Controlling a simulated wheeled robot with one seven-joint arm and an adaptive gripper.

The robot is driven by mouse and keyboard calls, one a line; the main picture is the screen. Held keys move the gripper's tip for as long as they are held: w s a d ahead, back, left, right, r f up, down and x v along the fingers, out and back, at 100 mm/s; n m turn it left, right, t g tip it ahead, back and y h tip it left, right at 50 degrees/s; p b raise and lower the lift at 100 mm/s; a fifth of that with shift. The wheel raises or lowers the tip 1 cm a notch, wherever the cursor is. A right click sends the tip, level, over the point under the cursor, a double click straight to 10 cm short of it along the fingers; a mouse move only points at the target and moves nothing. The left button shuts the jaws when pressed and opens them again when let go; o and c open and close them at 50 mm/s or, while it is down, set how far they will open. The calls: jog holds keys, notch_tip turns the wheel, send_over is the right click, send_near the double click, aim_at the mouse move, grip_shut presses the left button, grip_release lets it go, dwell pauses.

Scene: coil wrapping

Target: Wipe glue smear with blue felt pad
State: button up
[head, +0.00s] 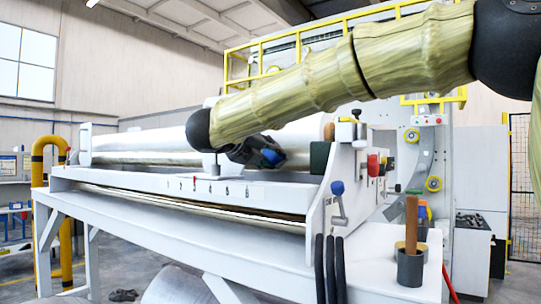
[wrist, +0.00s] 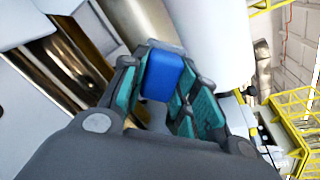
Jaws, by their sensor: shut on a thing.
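My gripper (wrist: 160,85) is shut on a blue felt pad (wrist: 166,74), which sits between the teal-lined fingers in the wrist view. In the head view the pad shows as a small blue patch (head: 271,157) at the end of my arm, by the white roll (head: 300,137) of the wrapping machine. The pad is close to the roll, but I cannot tell whether it touches. I cannot make out a glue smear in either view; my arm and gripper cover part of the roll.
The white machine frame (head: 120,178) runs along below the roll. A blue-knobbed lever (head: 338,200) and a red knob (head: 373,165) are at its right end. A grey cup (head: 410,267) with a wooden handle (head: 411,222) stands on the right ledge. Yellow railings (head: 275,55) rise behind.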

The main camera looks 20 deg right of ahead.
jog(key=shift+b+v, duration=0.85)
jog(key=shift+v, duration=1.95)
jog(key=shift+b+v, duration=0.6)
jog(key=shift+v, duration=0.95)
